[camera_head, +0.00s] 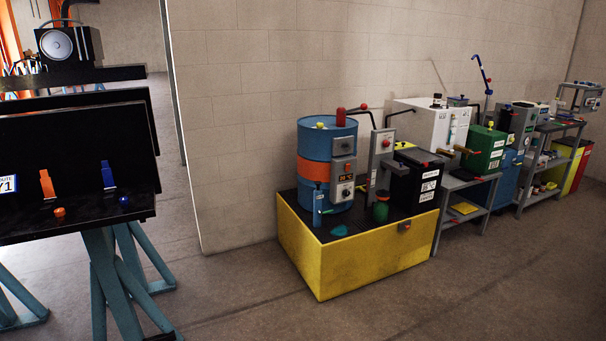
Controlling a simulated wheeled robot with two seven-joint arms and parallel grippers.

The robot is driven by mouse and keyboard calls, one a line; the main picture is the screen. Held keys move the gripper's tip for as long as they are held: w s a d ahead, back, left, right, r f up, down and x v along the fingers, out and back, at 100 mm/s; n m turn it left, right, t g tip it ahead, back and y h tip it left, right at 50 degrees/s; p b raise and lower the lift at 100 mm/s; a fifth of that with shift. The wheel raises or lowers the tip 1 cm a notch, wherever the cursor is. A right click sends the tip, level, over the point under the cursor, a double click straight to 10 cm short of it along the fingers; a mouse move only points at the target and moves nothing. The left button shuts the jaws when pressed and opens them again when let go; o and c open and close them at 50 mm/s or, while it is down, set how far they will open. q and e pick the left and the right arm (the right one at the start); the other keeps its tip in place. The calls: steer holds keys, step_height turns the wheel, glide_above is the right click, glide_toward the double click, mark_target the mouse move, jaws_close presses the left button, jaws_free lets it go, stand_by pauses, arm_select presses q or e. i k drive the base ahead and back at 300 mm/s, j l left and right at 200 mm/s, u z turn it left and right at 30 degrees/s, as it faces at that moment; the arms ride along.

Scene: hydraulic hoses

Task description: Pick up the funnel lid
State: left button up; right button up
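I cannot tell for certain which thing is the funnel lid. A flat teal piece (338,230) lies on the dark top of the yellow spill base (340,267), near its front edge. A small green vessel (381,212) with a reddish upper part stands right of it. A blue drum with an orange band (328,168) stands behind them, with a red fitting (340,117) and a small yellow cap (320,125) on top. Neither of my grippers is in view.
A black workbench (60,215) on teal legs stands at the left, with orange and blue pieces on it. Grey shelving (465,185) and machines, including a green box (485,150), line the wall at the right. The floor before the yellow base is clear.

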mark_target(381, 193)
steer(key=i+z, duration=0.2)
steer(key=i, duration=0.35)
steer(key=i+j+z, duration=0.15)
steer(key=i, duration=0.35)
steer(key=i+l+z, duration=0.1)
steer(key=i+z, duration=0.45)
steer(key=z, duration=0.15)
steer(key=i+z, duration=0.6)
steer(key=i, duration=0.9)
steer(key=i+l+u, duration=0.15)
steer(key=i+u, duration=0.25)
steer(key=i+l+u, duration=0.25)
steer(key=i+u, duration=0.2)
steer(key=i+l+u, duration=0.85)
steer(key=l, duration=0.15)
steer(key=i+l+u, duration=0.1)
steer(key=u, duration=0.35)
steer(key=i+l+u, duration=0.1)
steer(key=u, duration=0.3)
steer(key=l+u, duration=0.3)
steer(key=u, duration=0.15)
steer(key=l+u, duration=0.2)
steer(key=u, duration=0.25)
steer(key=l+u, duration=0.2)
steer(key=u, duration=0.25)
steer(key=l+u, duration=0.25)
steer(key=u, duration=0.15)
steer(key=l+u, duration=0.3)
